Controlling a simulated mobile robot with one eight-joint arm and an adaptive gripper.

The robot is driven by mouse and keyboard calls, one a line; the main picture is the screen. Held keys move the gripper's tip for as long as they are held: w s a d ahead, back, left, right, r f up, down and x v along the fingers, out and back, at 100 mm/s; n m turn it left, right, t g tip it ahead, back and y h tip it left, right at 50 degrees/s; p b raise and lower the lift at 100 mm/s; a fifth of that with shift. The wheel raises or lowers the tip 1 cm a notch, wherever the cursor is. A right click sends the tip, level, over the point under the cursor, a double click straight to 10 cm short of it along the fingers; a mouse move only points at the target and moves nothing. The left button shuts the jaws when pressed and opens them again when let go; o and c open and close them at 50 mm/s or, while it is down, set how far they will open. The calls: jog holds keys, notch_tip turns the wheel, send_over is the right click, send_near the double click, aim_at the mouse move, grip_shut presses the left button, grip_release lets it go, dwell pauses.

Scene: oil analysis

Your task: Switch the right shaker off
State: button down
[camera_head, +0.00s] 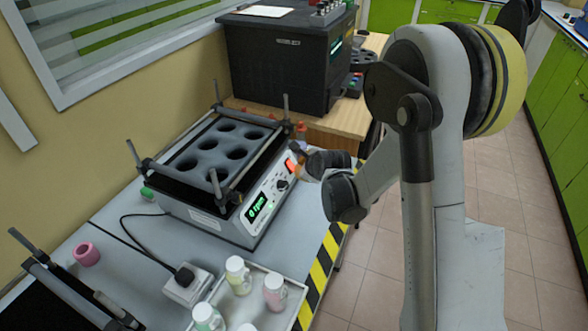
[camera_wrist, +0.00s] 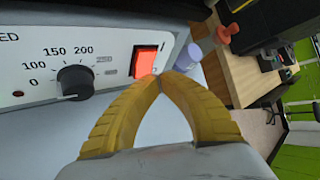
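The right shaker (camera_head: 205,208) is a white box with a black holed platform on top. Its front display (camera_head: 257,208) glows green and reads about 0 rpm. In the wrist view, its red rocker switch (camera_wrist: 145,61) sits on the front panel, right of a black speed knob (camera_wrist: 75,82). My gripper (camera_wrist: 160,78) has its two yellow fingers together at the tips, with nothing seen between them. The tips appear just below the switch's right corner; I cannot tell whether they touch it. In the head view, my gripper is at the panel's right end, partly hidden.
Several capped bottles (camera_head: 238,276) stand in a tray in front of the shaker. A large black machine (camera_head: 277,65) stands behind. Open floor (camera_head: 375,262) lies right of the striped table edge.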

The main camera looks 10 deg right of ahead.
jog(key=shift+w+a+f, duration=0.15)
jog(key=shift+a+f, duration=0.05)
dwell(0.4)
jog(key=shift+d+r, duration=0.1)
jog(key=shift+s+d+r, duration=0.35)
jog(key=shift+d, duration=0.05)
dwell(0.3)
jog(key=shift+s+d+r+p, duration=0.45)
jog(key=shift+s+d+r, duration=0.15)
jog(key=shift+d+r, duration=0.2)
jog(key=shift+s+d+r+p, duration=0.45)
jog(key=shift+s+d+r, duration=0.2)
jog(key=shift+d, duration=0.25)
